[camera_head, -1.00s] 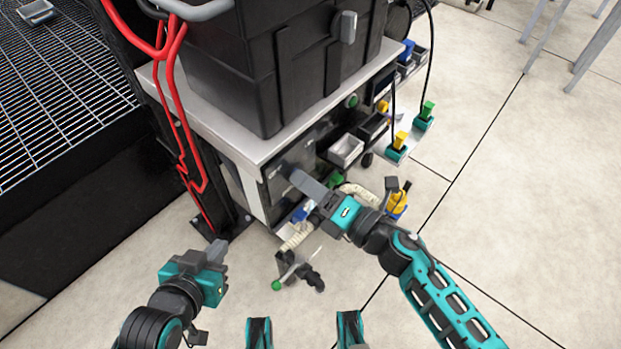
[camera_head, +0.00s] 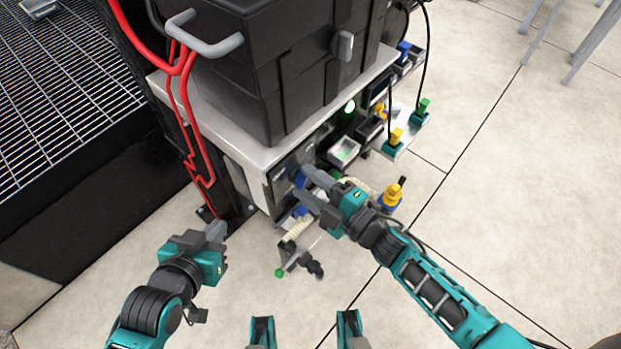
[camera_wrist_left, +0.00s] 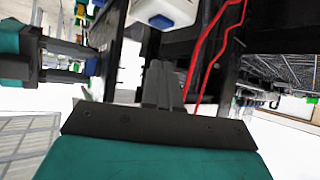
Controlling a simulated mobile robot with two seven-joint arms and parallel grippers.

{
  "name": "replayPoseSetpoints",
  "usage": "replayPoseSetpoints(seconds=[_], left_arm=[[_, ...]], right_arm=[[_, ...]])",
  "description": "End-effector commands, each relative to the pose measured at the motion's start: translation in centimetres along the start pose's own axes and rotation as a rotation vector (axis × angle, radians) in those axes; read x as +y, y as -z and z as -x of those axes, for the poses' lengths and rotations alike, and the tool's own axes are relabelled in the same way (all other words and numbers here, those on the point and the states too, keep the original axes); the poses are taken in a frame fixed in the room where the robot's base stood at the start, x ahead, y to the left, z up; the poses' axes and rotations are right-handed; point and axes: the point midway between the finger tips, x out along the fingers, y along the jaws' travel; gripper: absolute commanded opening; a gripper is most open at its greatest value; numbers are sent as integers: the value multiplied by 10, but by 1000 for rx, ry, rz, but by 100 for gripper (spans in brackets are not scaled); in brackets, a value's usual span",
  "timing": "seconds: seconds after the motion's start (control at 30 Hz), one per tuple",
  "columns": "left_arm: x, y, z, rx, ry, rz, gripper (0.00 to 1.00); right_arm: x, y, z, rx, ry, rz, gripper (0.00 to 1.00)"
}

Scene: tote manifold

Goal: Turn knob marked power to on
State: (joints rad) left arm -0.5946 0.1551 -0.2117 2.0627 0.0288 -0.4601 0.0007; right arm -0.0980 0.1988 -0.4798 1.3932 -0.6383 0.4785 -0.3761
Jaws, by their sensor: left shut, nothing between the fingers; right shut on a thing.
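A blue knob (camera_head: 299,179) sits on the dark front panel (camera_head: 281,178) of the cart; its marking is too small to read. My right gripper (camera_head: 307,184) is at the panel, its two fingers apart with the knob between their tips, partly hidden by them. It also shows at the left of the left wrist view (camera_wrist_left: 90,57). My left gripper (camera_head: 216,231) is shut and empty, low at the left, apart from the cart. Its closed fingers also show in the left wrist view (camera_wrist_left: 160,82).
A green lamp (camera_head: 350,106) glows on the panel. A large black tote (camera_head: 270,70) stands on the cart's grey top (camera_head: 222,122). Red cables (camera_head: 188,125) hang at the left. Small trays (camera_head: 344,151) and coloured plugs (camera_head: 396,137) are at the right.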

Motion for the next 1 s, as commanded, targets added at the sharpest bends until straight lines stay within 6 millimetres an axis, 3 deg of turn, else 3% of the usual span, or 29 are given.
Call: replayPoseSetpoints(seconds=[0.4, 1.0], left_arm=[[-6, -1, 5, -8, 23, 9, 0], [-8, -6, 8, -21, 25, 4, 0]], right_arm=[[3, -1, 0, -2, 0, -256, 18], [2, -1, 0, -1, -2, -327, 18]])
